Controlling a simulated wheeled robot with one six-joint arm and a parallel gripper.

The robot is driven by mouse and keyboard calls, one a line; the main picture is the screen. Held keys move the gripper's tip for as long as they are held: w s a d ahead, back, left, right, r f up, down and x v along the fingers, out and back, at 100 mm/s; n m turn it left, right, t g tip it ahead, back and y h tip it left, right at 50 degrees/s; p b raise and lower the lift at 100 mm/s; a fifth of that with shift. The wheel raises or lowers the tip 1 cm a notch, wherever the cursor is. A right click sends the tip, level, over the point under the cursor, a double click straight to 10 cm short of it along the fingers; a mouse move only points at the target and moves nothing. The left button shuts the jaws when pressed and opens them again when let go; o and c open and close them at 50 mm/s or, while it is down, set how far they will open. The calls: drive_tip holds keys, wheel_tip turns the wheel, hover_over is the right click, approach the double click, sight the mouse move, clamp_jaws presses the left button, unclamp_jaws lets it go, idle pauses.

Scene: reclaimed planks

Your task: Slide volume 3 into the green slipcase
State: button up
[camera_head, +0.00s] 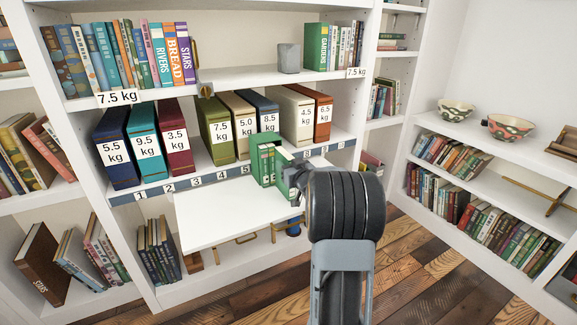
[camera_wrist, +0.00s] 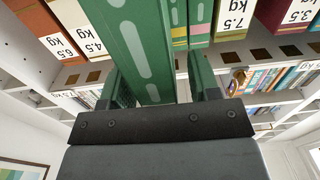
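The green slipcase (camera_head: 262,159) stands upright on a white ledge in front of the middle of the shelf, in the head view. A green-and-white volume (camera_head: 284,167) stands beside it on the right, close to my gripper (camera_head: 296,182). In the wrist view a green volume with pale marks (camera_wrist: 136,45) rises between the fingers of my gripper (camera_wrist: 160,92). A gap shows between it and the right finger, so the gripper looks open around it. Green spines with yellow and pink bands (camera_wrist: 190,28) show behind. I cannot read the volume number, and my arm hides its lower part.
The white ledge (camera_head: 215,215) is bare to the left. Behind it stands a row of weight-labelled binders (camera_head: 215,130) over numbered slots. Another bookcase with bowls (camera_head: 510,127) stands to the right.

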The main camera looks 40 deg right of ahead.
drive_tip(key=shift+f, duration=0.1)
drive_tip(key=s+a+p, duration=0.2)
drive_tip(key=s, duration=1.1)
drive_tip(key=shift+s+p, duration=0.3)
drive_tip(key=shift+s, duration=0.05)
